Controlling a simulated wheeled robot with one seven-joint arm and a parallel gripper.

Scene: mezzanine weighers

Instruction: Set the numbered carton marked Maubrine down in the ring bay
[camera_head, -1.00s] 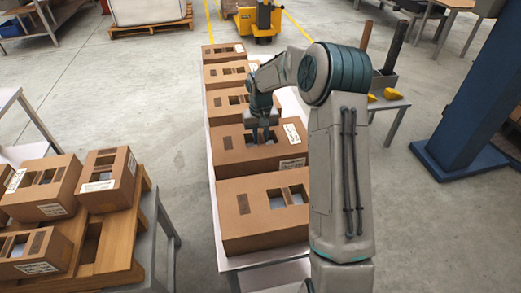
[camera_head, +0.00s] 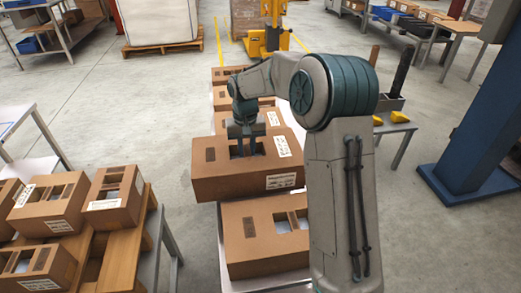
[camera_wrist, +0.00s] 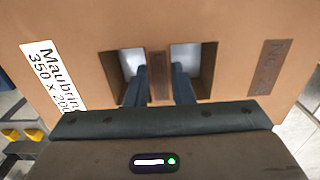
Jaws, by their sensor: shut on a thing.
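The brown carton marked Maubrine (camera_head: 225,182) has two square openings with a strip between them. Its white label reads "Maubrine 350 x 200", partly cut by my gripper, in the wrist view (camera_wrist: 240,25). My gripper (camera_head: 246,152) points down, its fingers (camera_wrist: 160,82) in the two openings, shut on the strip. The carton hangs level above the row of cartons on the long white table (camera_head: 228,240). It hides part of that row. I cannot make out a ring bay in either view.
A similar carton (camera_head: 248,262) sits in front on the table, others (camera_head: 226,74) behind. Several cartons (camera_head: 50,205) crowd a wooden pallet on a stand at left. A blue column (camera_head: 480,130) and a small stand with yellow pieces (camera_head: 398,117) are at right.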

